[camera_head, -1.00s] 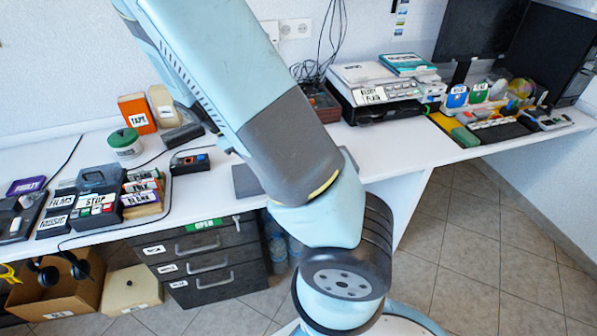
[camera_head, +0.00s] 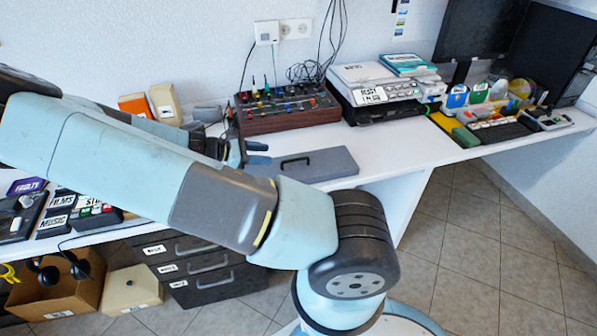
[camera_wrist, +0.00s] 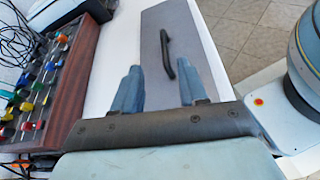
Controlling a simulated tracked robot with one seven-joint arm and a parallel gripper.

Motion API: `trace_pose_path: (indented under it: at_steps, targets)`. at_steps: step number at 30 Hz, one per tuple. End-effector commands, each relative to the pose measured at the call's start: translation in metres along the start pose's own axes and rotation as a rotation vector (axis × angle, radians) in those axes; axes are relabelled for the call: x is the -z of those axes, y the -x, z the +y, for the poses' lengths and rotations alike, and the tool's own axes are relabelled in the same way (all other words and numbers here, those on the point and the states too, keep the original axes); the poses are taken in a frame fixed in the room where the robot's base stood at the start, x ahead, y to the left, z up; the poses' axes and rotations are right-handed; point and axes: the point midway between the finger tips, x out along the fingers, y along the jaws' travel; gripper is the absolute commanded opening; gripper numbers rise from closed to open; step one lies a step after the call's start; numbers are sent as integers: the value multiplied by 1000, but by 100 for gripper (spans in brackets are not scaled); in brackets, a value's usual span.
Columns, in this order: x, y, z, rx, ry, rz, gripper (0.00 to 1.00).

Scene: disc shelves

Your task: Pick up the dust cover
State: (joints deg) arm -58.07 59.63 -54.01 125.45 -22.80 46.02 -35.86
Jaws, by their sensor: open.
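The dust cover, a flat grey lid with a dark bar handle, lies on the white desk right of centre in the head view (camera_head: 325,166). In the wrist view it fills the upper middle (camera_wrist: 205,75), with its handle (camera_wrist: 167,52) standing up from the top face. My gripper (camera_head: 260,153) is at the left end of the cover in the head view, partly hidden behind my arm. In the wrist view my gripper (camera_wrist: 158,66) is open and empty. Its blue fingers are spread, with the handle beyond the tips and between their lines.
A wooden-sided mixer with coloured knobs (camera_head: 288,108) stands behind the cover, and is close on the left in the wrist view (camera_wrist: 62,90). A labelled white machine (camera_head: 375,84) stands to the right. The desk's front edge runs close to the cover. Bare desk lies right of it.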

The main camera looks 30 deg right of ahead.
Motion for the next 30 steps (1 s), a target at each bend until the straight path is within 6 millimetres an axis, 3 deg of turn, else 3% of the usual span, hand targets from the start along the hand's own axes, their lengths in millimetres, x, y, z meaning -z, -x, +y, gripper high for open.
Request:
trace_pose_path:
  at_steps: [9,19,30]
  targets:
    - [0,-54,-1,4,-1,-2,42]
    - [0,-76,-3,4,-1,-1,42]
    - [3,-118,-8,4,-2,-1,42]
